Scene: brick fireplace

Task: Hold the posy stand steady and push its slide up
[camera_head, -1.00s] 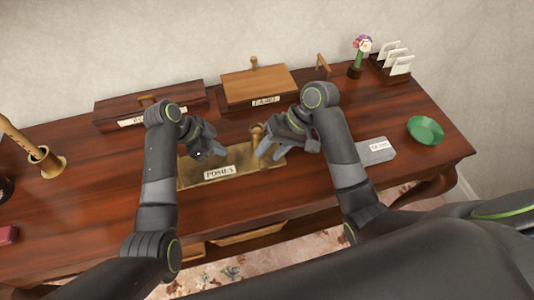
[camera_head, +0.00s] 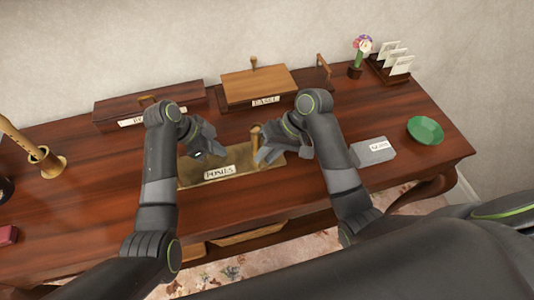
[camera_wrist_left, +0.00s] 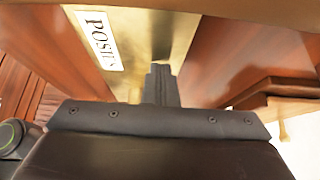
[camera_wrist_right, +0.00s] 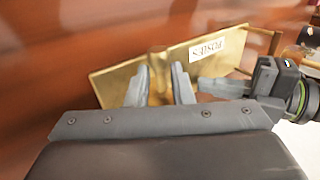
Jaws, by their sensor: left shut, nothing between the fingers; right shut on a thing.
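The posy stand (camera_head: 235,156) is a brass-coloured plate with a POSIES label (camera_head: 219,172), lying on the desk below both grippers. A brass upright piece (camera_head: 256,134), perhaps its slide, rises near its right end. My right gripper (camera_head: 262,154) is shut on this upright; in the right wrist view its fingers (camera_wrist_right: 158,84) stand on either side of it. My left gripper (camera_head: 200,156) is shut and empty over the stand's left part. In the left wrist view its closed fingers (camera_wrist_left: 160,72) point at the brass plate (camera_wrist_left: 150,30); whether they touch it I cannot tell.
Two labelled wooden boxes (camera_head: 150,108) (camera_head: 258,84) stand behind. A grey labelled block (camera_head: 372,151) and a green dish (camera_head: 425,130) lie right. A flower holder (camera_head: 356,68) and card rack (camera_head: 388,66) stand back right. A brass cup (camera_head: 46,162) stands left.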

